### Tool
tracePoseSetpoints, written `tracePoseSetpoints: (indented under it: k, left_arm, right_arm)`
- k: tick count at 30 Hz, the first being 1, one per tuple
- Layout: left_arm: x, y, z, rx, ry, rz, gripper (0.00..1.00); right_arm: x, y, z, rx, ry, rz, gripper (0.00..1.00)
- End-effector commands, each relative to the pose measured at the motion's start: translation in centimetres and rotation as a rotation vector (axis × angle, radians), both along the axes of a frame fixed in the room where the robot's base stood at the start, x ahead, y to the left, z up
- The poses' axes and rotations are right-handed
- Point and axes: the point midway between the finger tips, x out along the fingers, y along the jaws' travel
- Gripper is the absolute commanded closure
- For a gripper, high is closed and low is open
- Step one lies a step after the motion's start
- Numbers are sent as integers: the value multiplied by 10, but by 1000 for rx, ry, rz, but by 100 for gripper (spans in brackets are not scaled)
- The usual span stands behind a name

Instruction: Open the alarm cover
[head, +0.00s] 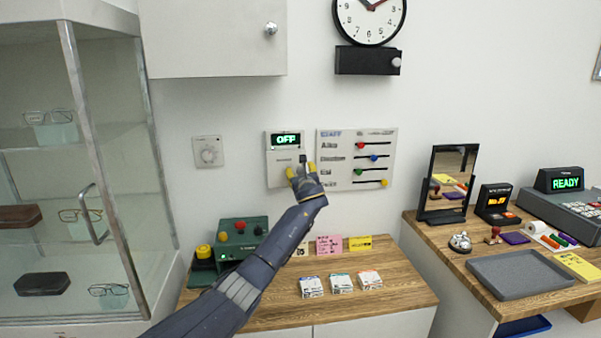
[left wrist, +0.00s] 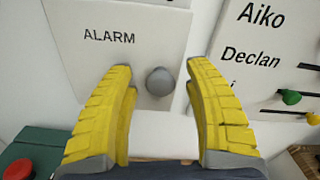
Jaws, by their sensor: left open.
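The white alarm box (head: 279,172) is on the wall, with a lit green OFF display (head: 286,140) at its top. In the left wrist view its flat front cover (left wrist: 105,55) carries the word ALARM and a round grey knob (left wrist: 159,81) at the lower right. The cover looks closed. My left gripper (head: 301,170) is in front of the box's lower right. Its yellow fingers (left wrist: 158,68) are open, one on each side of the knob, with visible gaps; I cannot tell how deep they reach. My right gripper is not in view.
A STAFF slider board (head: 340,175) hangs close right of the box. A green button box (head: 243,240) and small cards (head: 328,245) stand on the wooden counter (head: 400,290) below. A glass cabinet (head: 100,150) fills the left.

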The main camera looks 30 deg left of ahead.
Motion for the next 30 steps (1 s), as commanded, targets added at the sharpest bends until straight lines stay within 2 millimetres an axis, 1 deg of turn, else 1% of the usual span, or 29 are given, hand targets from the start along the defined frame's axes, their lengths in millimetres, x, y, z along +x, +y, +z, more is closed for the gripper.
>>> tracePoseSetpoints:
  k: [12,13,27,30]
  left_arm:
    - [2,2,0,0,0,0,48]
    - [2,2,0,0,0,0,46]
    - [2,2,0,-1,-1,0,100]
    - [2,2,0,-1,-1,0,100]
  right_arm:
    - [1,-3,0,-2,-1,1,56]
    - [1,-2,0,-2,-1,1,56]
    - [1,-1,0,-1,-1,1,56]
    - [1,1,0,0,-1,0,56]
